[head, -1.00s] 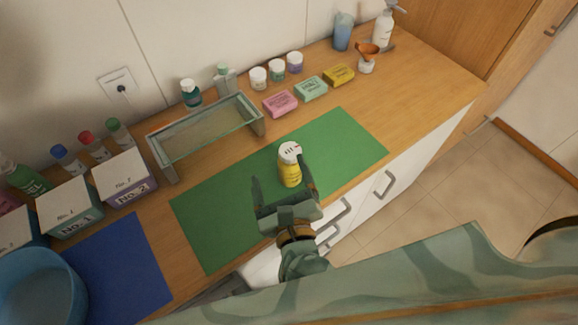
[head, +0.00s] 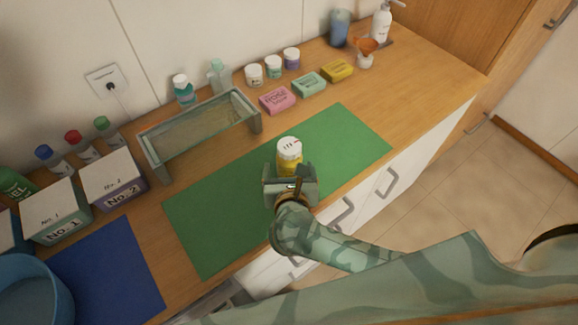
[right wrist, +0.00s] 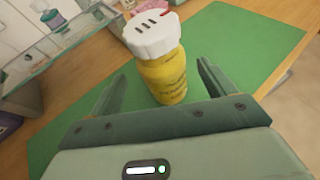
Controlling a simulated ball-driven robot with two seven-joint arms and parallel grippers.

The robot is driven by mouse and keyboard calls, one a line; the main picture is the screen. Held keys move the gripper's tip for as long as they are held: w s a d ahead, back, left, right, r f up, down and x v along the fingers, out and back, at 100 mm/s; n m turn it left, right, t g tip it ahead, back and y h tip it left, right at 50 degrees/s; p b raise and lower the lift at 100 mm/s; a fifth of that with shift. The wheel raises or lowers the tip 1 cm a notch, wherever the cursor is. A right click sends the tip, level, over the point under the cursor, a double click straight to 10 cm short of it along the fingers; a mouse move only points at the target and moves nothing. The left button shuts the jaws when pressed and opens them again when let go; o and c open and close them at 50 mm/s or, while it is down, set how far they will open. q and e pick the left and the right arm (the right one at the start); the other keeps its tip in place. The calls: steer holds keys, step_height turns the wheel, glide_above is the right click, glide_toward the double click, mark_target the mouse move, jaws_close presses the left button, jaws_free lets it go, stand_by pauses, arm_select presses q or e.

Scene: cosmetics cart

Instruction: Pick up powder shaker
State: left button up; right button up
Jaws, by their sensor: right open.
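The powder shaker (head: 289,157) is a yellow bottle with a white slotted lid. It stands upright on the green mat (head: 335,140). In the right wrist view the shaker (right wrist: 163,72) stands between and just ahead of the two fingers of my right gripper (right wrist: 162,88), with gaps visible on both sides. My right gripper (head: 289,172) is open and low in front of the shaker in the head view, hiding its lower part. My left gripper is not in view.
A glass-topped stand (head: 198,130) is left of the mat. Pink (head: 277,99), mint (head: 309,84) and yellow (head: 337,71) soap boxes lie behind the mat. White boxes (head: 113,178) and a blue mat (head: 105,275) are at left. The mat around the shaker is clear.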

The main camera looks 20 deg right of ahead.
steer(key=b+x, duration=0.2)
steer(key=x, duration=0.2)
steer(key=shift+d+f, duration=0.15)
steer(key=shift+f, duration=0.1)
steer(key=shift+w, duration=0.2)
steer(key=shift+r, duration=0.15)
steer(key=c, duration=1.1)
